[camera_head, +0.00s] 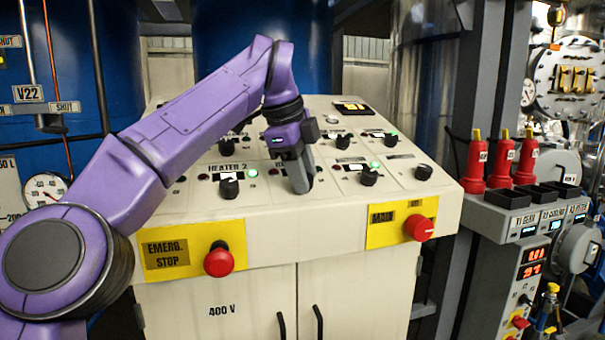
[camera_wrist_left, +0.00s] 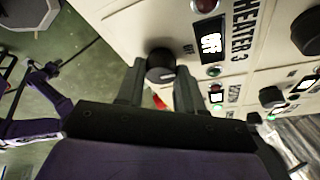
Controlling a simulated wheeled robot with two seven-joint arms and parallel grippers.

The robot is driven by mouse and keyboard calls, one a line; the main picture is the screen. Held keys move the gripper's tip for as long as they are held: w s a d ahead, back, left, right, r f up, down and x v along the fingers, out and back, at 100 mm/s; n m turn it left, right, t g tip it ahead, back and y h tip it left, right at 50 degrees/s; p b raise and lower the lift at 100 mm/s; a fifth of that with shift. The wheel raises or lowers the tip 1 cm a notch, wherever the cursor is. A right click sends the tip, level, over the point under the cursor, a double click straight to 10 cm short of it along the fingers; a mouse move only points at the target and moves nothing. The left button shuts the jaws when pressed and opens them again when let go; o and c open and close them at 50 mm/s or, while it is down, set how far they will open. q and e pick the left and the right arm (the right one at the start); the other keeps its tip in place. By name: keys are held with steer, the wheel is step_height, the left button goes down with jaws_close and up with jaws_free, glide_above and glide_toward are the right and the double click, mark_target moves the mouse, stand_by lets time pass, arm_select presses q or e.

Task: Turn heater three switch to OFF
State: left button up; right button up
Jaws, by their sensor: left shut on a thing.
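The heater three switch is a black round knob (camera_wrist_left: 160,66) on the cream panel, beside the "HEATER 3" label (camera_wrist_left: 243,30) in the left wrist view. My left gripper (camera_wrist_left: 158,88) has one finger on each side of the knob and is shut on it. In the head view my left gripper (camera_head: 300,182) points down at the console's front row, hiding the knob and most of its label. A small lit display (camera_wrist_left: 211,43) sits by the label; I cannot read it surely. A dark red lamp (camera_wrist_left: 205,5) and a green lamp (camera_wrist_left: 213,72) are nearby.
The heater 2 knob (camera_head: 229,188) is left of my gripper, with a lit green lamp (camera_head: 252,173). Another knob (camera_head: 368,176) is to the right. A red emergency stop button (camera_head: 219,260) and a red rotary switch (camera_head: 418,228) are on the front face.

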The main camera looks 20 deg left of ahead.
arm_select(q)
steer(key=o, duration=1)
steer(key=shift+o, duration=0.2)
steer(key=p+v, duration=0.5)
steer(key=v, duration=0.5)
steer(key=shift+r, duration=0.25)
steer(key=shift+s+a, duration=0.15)
